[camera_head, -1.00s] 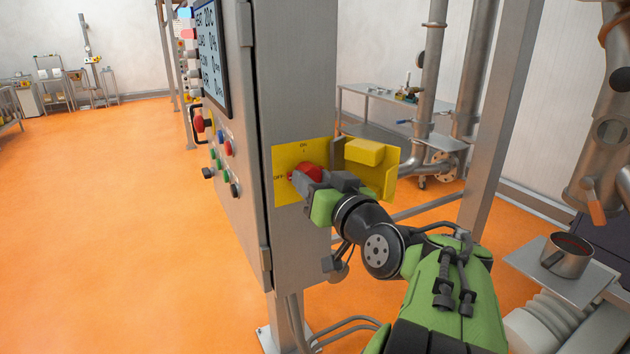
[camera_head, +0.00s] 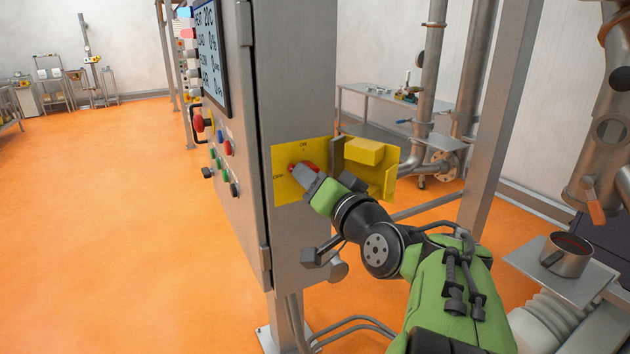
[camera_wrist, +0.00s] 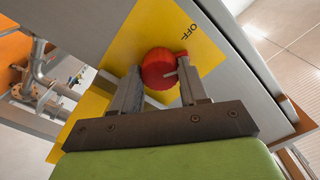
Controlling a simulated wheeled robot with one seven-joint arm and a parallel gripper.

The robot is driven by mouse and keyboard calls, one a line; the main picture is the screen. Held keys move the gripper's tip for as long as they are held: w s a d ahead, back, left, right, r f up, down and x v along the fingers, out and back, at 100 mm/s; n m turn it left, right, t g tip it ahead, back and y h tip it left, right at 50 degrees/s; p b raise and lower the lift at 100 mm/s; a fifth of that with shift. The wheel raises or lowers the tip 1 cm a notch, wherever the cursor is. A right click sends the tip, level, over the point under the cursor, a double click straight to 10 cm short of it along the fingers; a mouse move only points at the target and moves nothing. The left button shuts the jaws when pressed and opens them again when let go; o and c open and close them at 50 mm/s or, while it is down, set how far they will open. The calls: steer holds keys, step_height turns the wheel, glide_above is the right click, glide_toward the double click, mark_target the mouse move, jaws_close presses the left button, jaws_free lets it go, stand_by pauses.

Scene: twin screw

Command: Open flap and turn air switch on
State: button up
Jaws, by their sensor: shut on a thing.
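The red air switch knob (camera_head: 312,168) sits on a yellow plate (camera_head: 287,190) with ON above and OFF at its left, on the side of the grey cabinet. The yellow flap (camera_head: 388,180) stands open to the right of the knob. My gripper (camera_head: 304,176) is shut on the knob, mostly hiding it in the head view. In the wrist view the knob (camera_wrist: 160,69) sits between the tips of my two fingers (camera_wrist: 160,85), with a pale mark on its face. The OFF label shows beside it. The exact angle of the knob is hard to tell.
The cabinet (camera_head: 300,100) carries a screen (camera_head: 208,50) and several buttons on its left face. A metal post (camera_head: 497,120) stands to the right. A metal cup (camera_head: 566,257) rests on a small plate at lower right. The orange floor at left is clear.

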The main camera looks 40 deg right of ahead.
steer(key=m+p, duration=0.2)
steer(key=m, duration=1)
steer(key=shift+m, duration=0.3)
stand_by(0.4)
steer(key=o, duration=1.1)
steer(key=shift+c, duration=0.2)
steer(key=b+v, duration=0.1)
steer(key=v, duration=1.5)
steer(key=shift+w, duration=0.1)
